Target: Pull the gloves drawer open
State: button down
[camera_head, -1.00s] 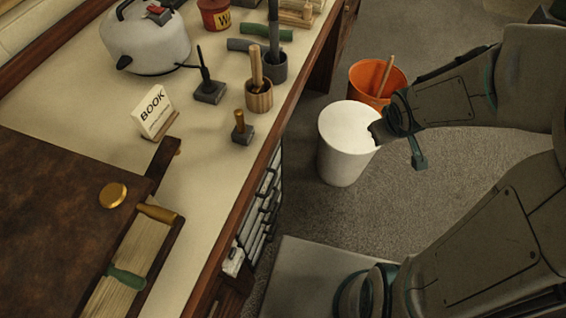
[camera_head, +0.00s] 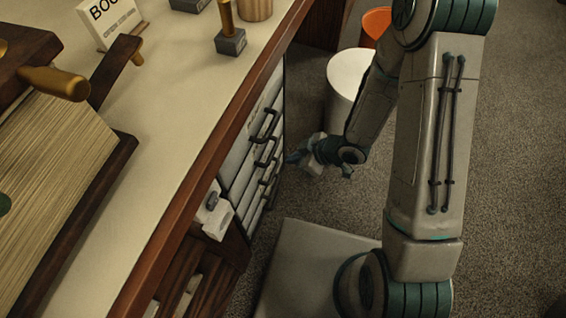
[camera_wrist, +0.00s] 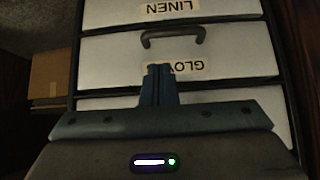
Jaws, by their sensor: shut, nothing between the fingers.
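In the wrist view, the gloves drawer (camera_wrist: 105,57) is a pale drawer front with an upside-down label (camera_wrist: 192,67) whose letters GLO show; my fingers hide the rest. Its dark arched handle (camera_wrist: 173,36) lies above that label in the picture. The front looks flush with its neighbours. My gripper (camera_wrist: 158,72) is shut and empty, its fingertips in front of the label and below the handle in the picture. Contact with the drawer cannot be told. In the head view, my gripper (camera_head: 292,157) is beside the drawer handles, where the labels cannot be read.
A drawer labelled LINEN (camera_wrist: 105,12) is above in the wrist view. A wooden-edged worktop (camera_head: 160,130) overhangs the drawer stack. A white bin (camera_head: 347,72) and an orange bucket (camera_head: 375,24) stand on the floor behind my arm. A cardboard-coloured box (camera_wrist: 50,75) is left of the drawers.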

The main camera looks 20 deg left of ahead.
jog(key=b+x, duration=0.4)
jog(key=x, duration=0.5)
jog(key=shift+f, duration=0.15)
